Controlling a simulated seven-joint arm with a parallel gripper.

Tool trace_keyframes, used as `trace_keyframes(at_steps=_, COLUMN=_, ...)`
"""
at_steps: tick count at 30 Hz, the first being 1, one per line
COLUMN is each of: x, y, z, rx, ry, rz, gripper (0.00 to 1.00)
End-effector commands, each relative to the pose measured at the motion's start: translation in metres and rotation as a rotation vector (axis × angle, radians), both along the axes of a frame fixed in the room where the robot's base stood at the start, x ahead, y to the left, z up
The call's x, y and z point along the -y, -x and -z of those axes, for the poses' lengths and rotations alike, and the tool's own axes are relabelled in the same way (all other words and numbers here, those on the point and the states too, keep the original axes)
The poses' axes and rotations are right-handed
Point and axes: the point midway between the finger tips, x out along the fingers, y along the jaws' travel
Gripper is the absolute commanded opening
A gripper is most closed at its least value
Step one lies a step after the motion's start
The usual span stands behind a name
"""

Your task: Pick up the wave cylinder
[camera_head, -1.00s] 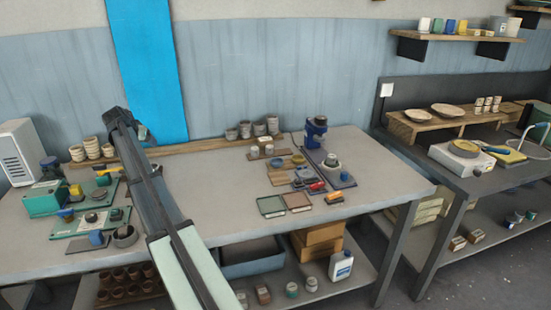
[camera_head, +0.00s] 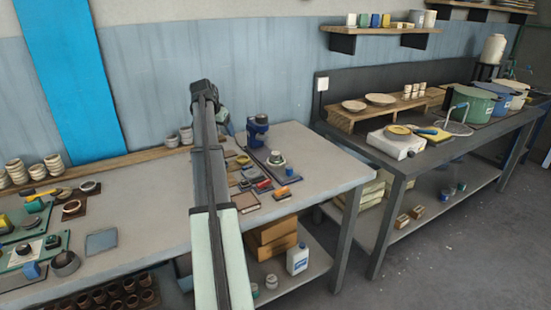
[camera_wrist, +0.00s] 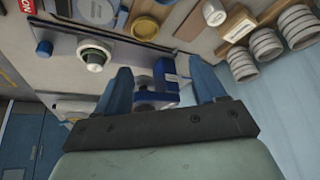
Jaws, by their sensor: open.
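I cannot tell for certain which object is the wave cylinder. Several grey ribbed cups (camera_wrist: 265,43) stand in a row at the right of the wrist view; two similar cups (camera_head: 186,135) show at the back wall in the head view. A pale round knob-like piece (camera_wrist: 95,58) sits on a panel at the left of the wrist view, and it also shows in the head view (camera_head: 276,158). My gripper (camera_wrist: 161,68) is open, with its blue fingers apart around the view of a blue stand (camera_wrist: 166,92). I see nothing held. The arm hides part of the table.
The blue stand (camera_head: 257,130) rises near the table's back right. Small trays and blocks lie around it, including a brown tray (camera_head: 246,202). Round wooden and metal pieces (camera_wrist: 145,27) lie near the cups. A second bench (camera_head: 420,170) stands at the right.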

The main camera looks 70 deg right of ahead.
Motion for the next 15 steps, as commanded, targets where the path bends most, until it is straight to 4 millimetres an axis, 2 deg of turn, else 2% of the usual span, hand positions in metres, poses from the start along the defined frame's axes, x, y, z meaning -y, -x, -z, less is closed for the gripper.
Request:
trace_keyframes(at_steps=1, x=0.009, y=0.029, z=-0.002, rx=0.001, ry=-0.011, rz=0.033, gripper=0.7)
trace_keyframes(at_steps=6, x=0.027, y=0.102, z=-0.005, rx=0.002, ry=-0.054, rz=0.113, gripper=0.7)
trace_keyframes(at_steps=9, x=0.032, y=0.133, z=-0.007, rx=0.004, ry=-0.071, rz=0.147, gripper=0.7)
trace_keyframes(at_steps=12, x=0.035, y=0.153, z=-0.008, rx=0.006, ry=-0.084, rz=0.168, gripper=0.7)
trace_keyframes(at_steps=15, x=0.037, y=0.163, z=-0.008, rx=0.008, ry=-0.09, rz=0.179, gripper=0.7)
